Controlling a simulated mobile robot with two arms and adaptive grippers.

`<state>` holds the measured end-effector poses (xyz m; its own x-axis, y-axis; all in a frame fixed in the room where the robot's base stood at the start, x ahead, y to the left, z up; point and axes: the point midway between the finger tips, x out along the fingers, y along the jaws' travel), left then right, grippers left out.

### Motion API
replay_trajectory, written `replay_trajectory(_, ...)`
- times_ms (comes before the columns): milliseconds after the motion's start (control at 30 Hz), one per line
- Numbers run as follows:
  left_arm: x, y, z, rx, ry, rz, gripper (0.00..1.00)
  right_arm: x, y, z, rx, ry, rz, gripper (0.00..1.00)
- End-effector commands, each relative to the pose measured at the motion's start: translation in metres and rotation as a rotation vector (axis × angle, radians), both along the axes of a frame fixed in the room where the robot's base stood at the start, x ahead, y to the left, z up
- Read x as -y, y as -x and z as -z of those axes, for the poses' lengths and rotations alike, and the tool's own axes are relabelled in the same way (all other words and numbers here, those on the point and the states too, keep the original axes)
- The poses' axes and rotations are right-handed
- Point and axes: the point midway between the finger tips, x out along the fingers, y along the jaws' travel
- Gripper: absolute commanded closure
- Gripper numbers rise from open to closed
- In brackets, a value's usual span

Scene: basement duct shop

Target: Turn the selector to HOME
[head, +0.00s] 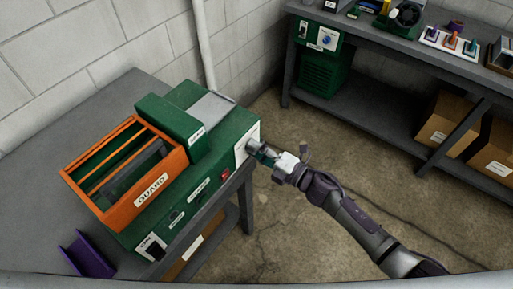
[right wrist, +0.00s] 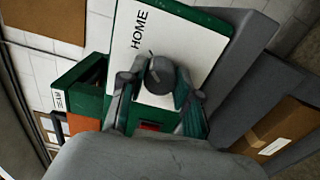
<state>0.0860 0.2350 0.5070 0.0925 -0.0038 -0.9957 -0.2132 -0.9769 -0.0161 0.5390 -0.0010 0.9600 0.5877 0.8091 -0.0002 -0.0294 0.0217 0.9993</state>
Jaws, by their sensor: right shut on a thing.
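The green machine (head: 185,195) stands on a grey bench at the left. A white plate (head: 240,150) is on its right end. In the right wrist view the plate (right wrist: 185,42) carries the word HOME (right wrist: 139,29) and a dark round selector knob (right wrist: 160,74). My right gripper (head: 257,149) reaches the plate from the right. In the right wrist view its fingers (right wrist: 158,92) are closed on both sides of the knob. The knob's exact pointing direction is hard to tell. My left gripper is not in view.
An orange GUARD frame (head: 125,175) sits on the machine, with a red control (head: 226,173) on the front. A purple bracket (head: 86,256) lies on the bench. A second bench (head: 400,50) with cardboard boxes (head: 447,118) stands back right. The floor between is clear.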

Motion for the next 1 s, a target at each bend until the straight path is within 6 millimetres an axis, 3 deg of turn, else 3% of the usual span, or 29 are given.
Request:
replay_trajectory(633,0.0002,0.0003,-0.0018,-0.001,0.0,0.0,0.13,0.0006,0.0001,0.0013,-0.045,-0.03,0.001,1.0)
replay_trajectory(667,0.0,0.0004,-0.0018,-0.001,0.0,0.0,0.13,0.0005,0.0001,0.0012,-0.045,-0.03,0.001,0.66)
replay_trajectory(800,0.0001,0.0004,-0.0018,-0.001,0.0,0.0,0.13,0.0005,0.0,0.001,-0.044,-0.03,0.001,0.43)
replay_trajectory(1000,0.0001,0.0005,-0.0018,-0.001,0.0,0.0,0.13,0.0002,0.0,0.0005,-0.043,-0.03,0.0,0.42)
